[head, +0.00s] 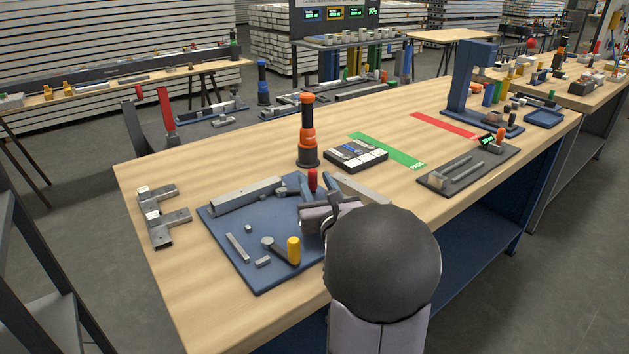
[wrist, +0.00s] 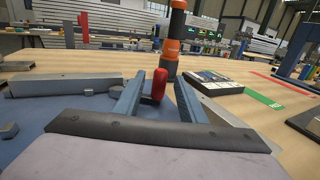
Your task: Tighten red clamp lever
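The red clamp lever (head: 312,181) stands upright near the back right of the blue fixture plate (head: 222,238). In the wrist view the red lever (wrist: 159,86) shows between the two blue fingers of my gripper (wrist: 160,92). A narrow gap shows on each side of it, so the fingers look open and not pressed on it. In the head view my gripper (head: 318,190) is at the lever, and my wrist hides the plate's right part.
A grey bar (head: 245,194) lies along the plate's back edge. A yellow-handled clamp (head: 293,250) stands at the front. An orange and black tool (head: 308,135) stands behind the lever, beside a black tray (head: 356,154). Metal brackets (head: 162,215) lie left; the table's far middle is clear.

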